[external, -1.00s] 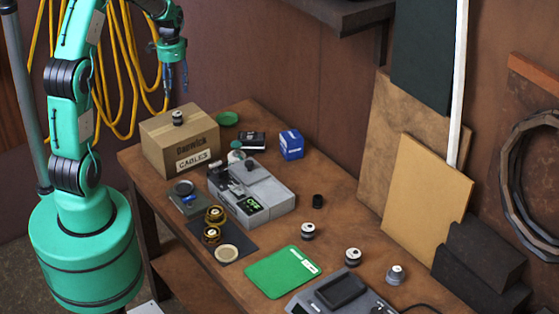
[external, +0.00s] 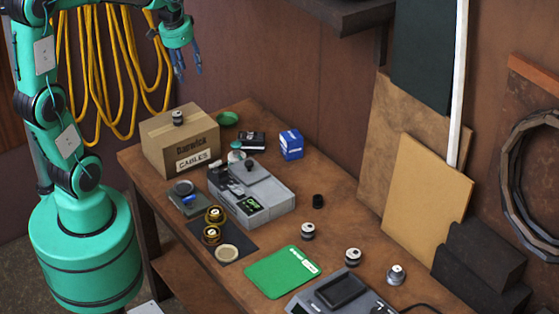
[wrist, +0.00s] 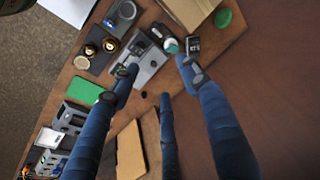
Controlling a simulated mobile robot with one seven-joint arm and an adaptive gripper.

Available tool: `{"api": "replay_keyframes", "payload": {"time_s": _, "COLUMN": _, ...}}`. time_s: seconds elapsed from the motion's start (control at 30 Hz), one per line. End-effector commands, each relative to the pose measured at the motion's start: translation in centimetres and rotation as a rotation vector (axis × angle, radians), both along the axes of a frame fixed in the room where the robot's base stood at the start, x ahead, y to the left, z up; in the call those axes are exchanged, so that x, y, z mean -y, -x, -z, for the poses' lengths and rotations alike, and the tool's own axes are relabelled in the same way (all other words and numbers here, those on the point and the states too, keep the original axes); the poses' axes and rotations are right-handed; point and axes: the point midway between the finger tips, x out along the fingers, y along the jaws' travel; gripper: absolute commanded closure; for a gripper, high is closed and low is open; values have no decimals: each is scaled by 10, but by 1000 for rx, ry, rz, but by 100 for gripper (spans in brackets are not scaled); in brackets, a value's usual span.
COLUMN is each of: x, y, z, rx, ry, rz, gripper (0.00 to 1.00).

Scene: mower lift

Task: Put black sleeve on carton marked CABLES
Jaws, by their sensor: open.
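The black sleeve (external: 318,201) is a small dark cylinder standing on the bench, right of the grey device. It also shows as a small dark spot in the wrist view (wrist: 144,94). The carton marked CABLES (external: 165,152) is a closed brown box at the bench's far left end, with a white label on its front. Part of the carton shows at the top of the wrist view (wrist: 190,10). My gripper (external: 187,67) is open and empty, high above the bench and carton, well away from the sleeve.
A grey device (external: 255,195) stands mid-bench, with brass pieces (external: 212,228) on a dark mat nearby. A blue box (external: 291,144), green dish (external: 228,118) and green card (external: 281,272) lie around. Several black-and-silver cylinders, including one near the card (external: 308,231), stand in front.

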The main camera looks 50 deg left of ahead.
Motion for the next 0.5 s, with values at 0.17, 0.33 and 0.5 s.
{"api": "replay_keyframes", "payload": {"time_s": 0.17, "x": 47, "y": 34, "z": -30, "rx": 65, "ry": 4, "rz": -11, "gripper": 54}}
{"api": "replay_keyframes", "payload": {"time_s": 0.33, "x": 85, "y": 69, "z": -49, "rx": 126, "ry": 18, "rz": -24, "gripper": 54}}
{"api": "replay_keyframes", "payload": {"time_s": 0.5, "x": 118, "y": 107, "z": -61, "rx": 183, "ry": 41, "rz": -35, "gripper": 54}}
